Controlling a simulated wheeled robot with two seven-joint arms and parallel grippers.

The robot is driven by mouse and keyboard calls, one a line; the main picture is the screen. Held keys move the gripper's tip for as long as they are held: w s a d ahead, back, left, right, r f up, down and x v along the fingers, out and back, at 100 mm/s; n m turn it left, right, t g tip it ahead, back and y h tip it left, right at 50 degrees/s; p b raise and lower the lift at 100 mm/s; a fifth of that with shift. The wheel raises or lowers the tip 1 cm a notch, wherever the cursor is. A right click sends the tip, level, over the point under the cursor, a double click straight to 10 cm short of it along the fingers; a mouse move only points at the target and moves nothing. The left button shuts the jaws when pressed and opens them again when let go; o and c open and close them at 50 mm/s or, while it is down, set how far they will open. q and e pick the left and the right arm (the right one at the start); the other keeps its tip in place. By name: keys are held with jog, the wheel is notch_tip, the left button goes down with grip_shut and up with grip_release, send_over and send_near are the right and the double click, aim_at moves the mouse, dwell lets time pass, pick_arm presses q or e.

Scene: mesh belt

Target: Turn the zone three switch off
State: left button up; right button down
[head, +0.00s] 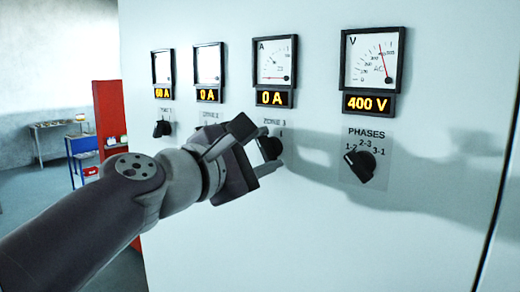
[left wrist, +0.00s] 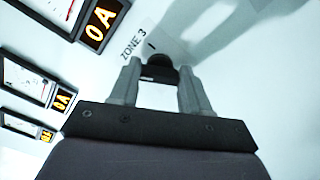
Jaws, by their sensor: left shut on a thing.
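The zone three switch (head: 270,148) is a black rotary knob below the "ZONE 3" label on the white panel. In the left wrist view the knob (left wrist: 160,62) sits between the two grey fingers. My left gripper (head: 262,155) is at the knob with its fingers on either side, shut on it; it also shows in the left wrist view (left wrist: 160,80). The fingers and wrist hide part of the knob and its lower markings, so I cannot tell its exact position. The ammeter above reads "0 A" (head: 271,98). My right gripper is not in view.
The phases knob (head: 360,165) is on the panel to the right, below the 400 V meter (head: 372,62). Another knob (head: 162,128) is at the left, under a 60 A display. The zone 2 knob is hidden behind my arm. A blue workbench (head: 82,150) stands far left.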

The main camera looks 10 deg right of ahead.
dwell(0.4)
pick_arm(q)
jog(key=o, duration=1.1)
jog(key=shift+c, duration=0.2)
jog(key=b+v, duration=0.5)
jog(key=v, duration=0.7)
jog(key=shift+s+a+b, duration=0.2)
jog(key=shift+b, duration=0.1)
